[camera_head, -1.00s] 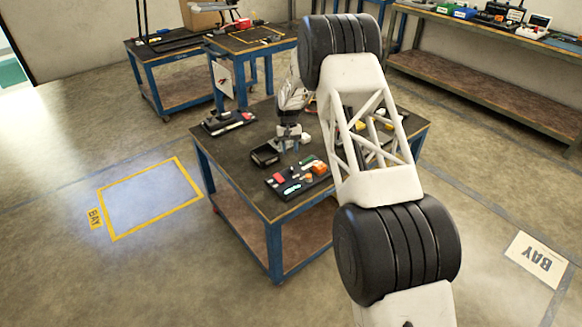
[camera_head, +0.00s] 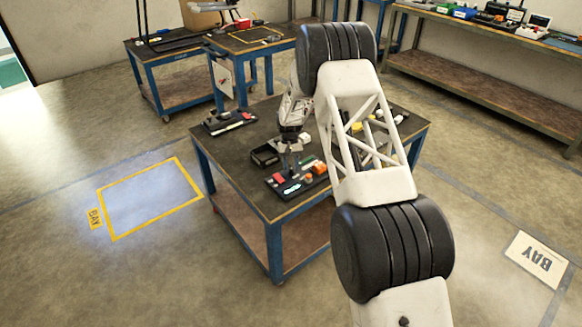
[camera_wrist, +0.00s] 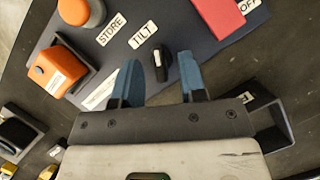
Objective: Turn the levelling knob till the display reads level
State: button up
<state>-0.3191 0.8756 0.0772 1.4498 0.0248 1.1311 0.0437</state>
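The levelling knob is a small black knob with a white mark (camera_wrist: 159,72), beside the "TILT" label (camera_wrist: 143,34) on a dark control panel (camera_wrist: 190,32). My gripper (camera_wrist: 161,66) has its two blue fingers apart, one on each side of the knob, with a gap showing on both sides. Whether the fingertips are at knob height I cannot tell. In the head view my gripper (camera_head: 290,172) points down over the panel (camera_head: 283,193) on the table. A readable display does not show; the panel's near part is hidden by the gripper.
On the panel are a red block marked "OFF" (camera_wrist: 220,14), an orange block (camera_wrist: 55,70) and an orange round knob (camera_wrist: 78,12) near the "STORE" label (camera_wrist: 110,33). A black open box (camera_head: 264,155) stands behind the panel. Another dark tray (camera_head: 228,121) lies at the table's far left.

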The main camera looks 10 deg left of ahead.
jog(key=shift+s+f, duration=0.2)
jog(key=shift+f, duration=0.25)
jog(key=shift+c, duration=0.4)
grip_shut()
jog(key=shift+m, duration=0.3)
jog(key=shift+d+m+y, duration=0.1)
jog(key=shift+m+y, duration=0.5)
jog(key=shift+m, duration=0.8)
jog(key=shift+d+m+y, duration=0.1)
jog(key=shift+m+y, duration=0.5)
jog(key=shift+m, duration=0.8)
jog(key=shift+o, duration=0.4)
grip_release()
